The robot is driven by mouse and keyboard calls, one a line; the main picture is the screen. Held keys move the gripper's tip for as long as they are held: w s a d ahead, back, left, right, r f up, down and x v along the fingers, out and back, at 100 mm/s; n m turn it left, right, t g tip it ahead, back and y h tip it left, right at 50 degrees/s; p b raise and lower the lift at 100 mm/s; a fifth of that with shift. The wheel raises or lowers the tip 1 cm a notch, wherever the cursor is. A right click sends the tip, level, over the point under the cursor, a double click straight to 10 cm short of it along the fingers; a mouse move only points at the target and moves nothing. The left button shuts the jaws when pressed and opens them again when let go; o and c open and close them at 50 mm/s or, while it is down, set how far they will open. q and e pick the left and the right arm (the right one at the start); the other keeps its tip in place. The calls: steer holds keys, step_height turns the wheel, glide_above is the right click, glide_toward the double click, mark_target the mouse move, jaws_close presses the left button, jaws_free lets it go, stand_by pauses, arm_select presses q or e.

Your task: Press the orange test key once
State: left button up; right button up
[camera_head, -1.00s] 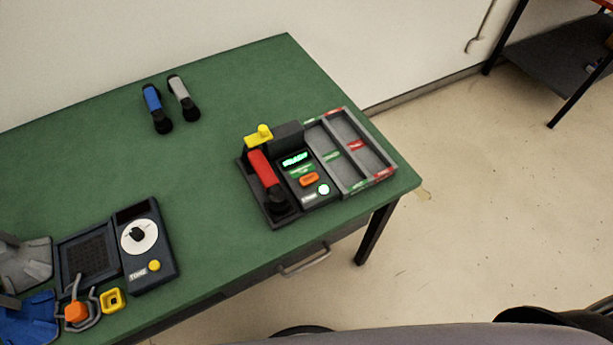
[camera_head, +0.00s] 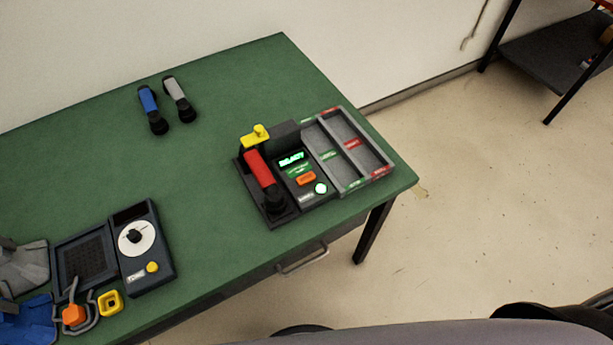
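The orange test key (camera_head: 306,179) sits on the dark test station (camera_head: 300,202) near the right end of the green table. Above the key, a small display (camera_head: 291,159) glows green and appears to read READY. A lit round white-green button (camera_head: 320,188) is just below the key. A red handset (camera_head: 260,170) with a black end lies along the station's left side, and a yellow part (camera_head: 255,136) stands at its back. Neither of my grippers is in view.
A grey divided tray (camera_head: 341,150) with red and green labels adjoins the station's right. Blue (camera_head: 149,103) and grey (camera_head: 175,90) handsets lie at the back. A dark dial unit (camera_head: 136,245), an orange-ended looped item (camera_head: 73,315) and a yellow square (camera_head: 110,302) are front left. The table (camera_head: 205,180) middle is clear.

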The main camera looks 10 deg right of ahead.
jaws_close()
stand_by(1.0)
